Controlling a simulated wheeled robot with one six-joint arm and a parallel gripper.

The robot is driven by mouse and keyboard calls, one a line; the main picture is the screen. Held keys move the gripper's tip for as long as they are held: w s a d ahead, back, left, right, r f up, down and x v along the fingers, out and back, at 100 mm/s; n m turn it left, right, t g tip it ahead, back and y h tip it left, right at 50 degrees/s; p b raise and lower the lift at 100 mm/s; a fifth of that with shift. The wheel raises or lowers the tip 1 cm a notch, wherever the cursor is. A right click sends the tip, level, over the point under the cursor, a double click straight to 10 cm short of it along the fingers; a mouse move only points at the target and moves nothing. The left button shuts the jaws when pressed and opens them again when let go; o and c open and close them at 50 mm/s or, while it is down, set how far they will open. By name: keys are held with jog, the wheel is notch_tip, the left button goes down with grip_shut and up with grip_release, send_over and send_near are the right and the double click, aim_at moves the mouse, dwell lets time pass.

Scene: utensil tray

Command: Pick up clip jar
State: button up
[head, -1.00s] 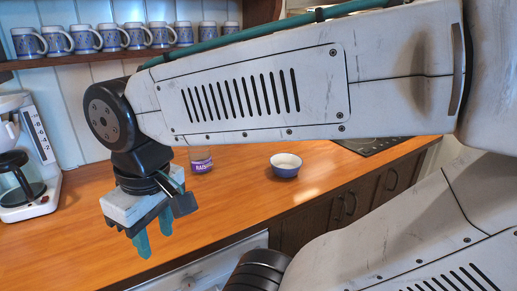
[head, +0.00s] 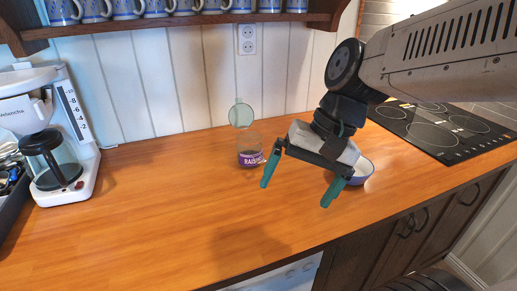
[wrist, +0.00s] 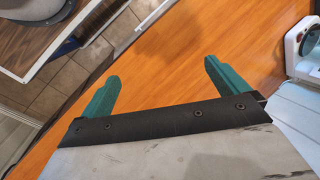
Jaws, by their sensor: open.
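The clip jar (head: 250,157) stands upright on the wooden counter in the head view. It is clear glass with a purple label, partly readable as "RAIS", and its round glass lid (head: 241,115) stands open above it at the back. My gripper (head: 297,193) is open and empty, in front of and to the right of the jar and above the counter. Its fingers also show in the wrist view (wrist: 160,85), apart, with nothing between them. The jar is not visible in the wrist view.
A blue bowl (head: 362,171) sits partly behind my gripper. A black cooktop (head: 440,128) lies at the right. A coffee maker (head: 60,135) and a dark utensil tray (head: 10,215) are at the left. Mugs (head: 125,9) line the shelf above. The counter's left middle is clear.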

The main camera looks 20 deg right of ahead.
jog(key=w+a+m+y, duration=0.2)
jog(key=w+m+y, duration=0.2)
jog(key=w+m, duration=0.3)
jog(key=m+t+y, duration=0.2)
jog(key=m+t, duration=0.6)
jog(key=m, duration=0.7)
send_near(255, 138)
jog(key=x, duration=0.4)
jog(key=shift+w+a+f, duration=0.1)
jog(key=shift+a+f, duration=0.05)
jog(key=shift+a, duration=0.2)
jog(key=shift+t, duration=0.3)
jog(key=x, duration=0.7)
jog(key=shift+w+a+f, duration=0.1)
jog(key=shift+w+f, duration=0.1)
jog(key=shift+f, duration=0.05)
jog(key=shift+r, duration=0.1)
jog(key=c, duration=1.6)
